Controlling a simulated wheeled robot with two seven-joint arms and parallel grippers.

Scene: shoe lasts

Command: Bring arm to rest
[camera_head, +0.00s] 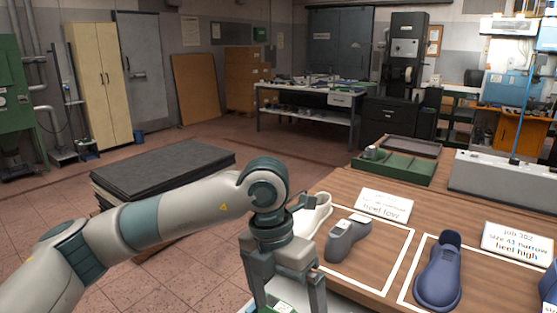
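My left arm comes in from the left, and its gripper (289,298) points down at the bottom centre, at the table's left edge. Its two fingers stand wide apart; their tips are cut off by the frame's lower edge. A green thing with a white label (280,308) shows between the fingers, apparently below them. A grey shoe last (347,238) lies in a white-outlined area by a "heel low" card (383,205). A dark blue last (438,272) lies in another outlined area by a "heel high" card (520,242). A whitish last (312,215) is partly hidden behind my gripper. My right gripper is not in view.
The wooden table (375,182) fills the lower right. A green tray (398,166) and a long grey box (503,178) stand at its back. A dark stack (165,168) stands beyond my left arm. The tiled floor at left is open.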

